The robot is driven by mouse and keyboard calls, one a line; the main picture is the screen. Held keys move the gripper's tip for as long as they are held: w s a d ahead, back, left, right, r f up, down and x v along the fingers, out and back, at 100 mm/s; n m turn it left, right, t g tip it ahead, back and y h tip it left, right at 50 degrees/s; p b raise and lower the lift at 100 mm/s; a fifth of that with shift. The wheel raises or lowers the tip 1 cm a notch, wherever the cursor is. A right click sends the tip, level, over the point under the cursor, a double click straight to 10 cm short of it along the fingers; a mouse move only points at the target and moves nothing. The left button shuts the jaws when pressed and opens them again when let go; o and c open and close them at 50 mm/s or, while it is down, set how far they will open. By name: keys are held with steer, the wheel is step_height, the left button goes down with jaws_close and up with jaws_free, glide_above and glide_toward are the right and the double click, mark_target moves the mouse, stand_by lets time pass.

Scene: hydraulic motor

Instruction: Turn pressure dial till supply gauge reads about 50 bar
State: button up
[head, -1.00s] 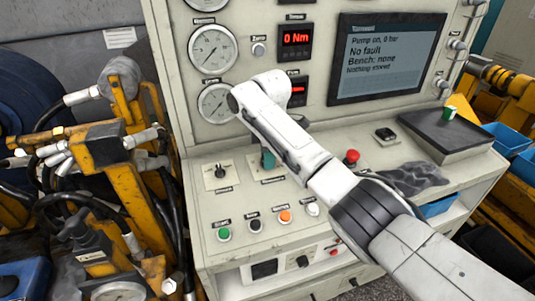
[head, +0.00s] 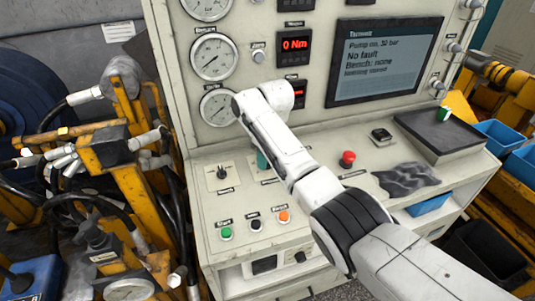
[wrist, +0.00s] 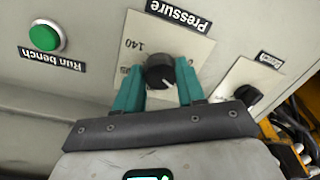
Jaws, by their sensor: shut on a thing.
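The black pressure dial (wrist: 160,72) is a round knob on a white plate marked "Pressure" and "140", upside down in the wrist view. My gripper (wrist: 162,80) has its teal fingers on both sides of the dial, shut on it. In the head view my gripper (head: 262,160) is low over the console and my arm hides the dial. Round white gauges stand at the panel's left: a middle one (head: 213,57) and a lower one (head: 217,106) partly behind my wrist. Their small labels and needles are hard to read. The screen (head: 390,62) seems to read "Pump on, 30 bar", "No fault".
A smaller black knob (wrist: 248,95) and a green "Run bench" button (wrist: 45,37) flank the dial. A red button (head: 347,158) and a crumpled grey cloth (head: 405,180) lie right of my arm. Yellow machinery with hoses (head: 110,150) crowds the left.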

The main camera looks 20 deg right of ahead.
steer(key=m+p, duration=0.1)
steer(key=m, duration=0.4)
steer(key=shift+m, duration=0.3)
stand_by(0.4)
steer(key=o, duration=1)
steer(key=shift+o, duration=0.2)
step_height(320, 180, up, 11)
steer(key=s+b, duration=0.1)
steer(key=shift+s+d+f, duration=0.15)
steer(key=shift+s+d, duration=0.1)
steer(key=shift+s, duration=0.05)
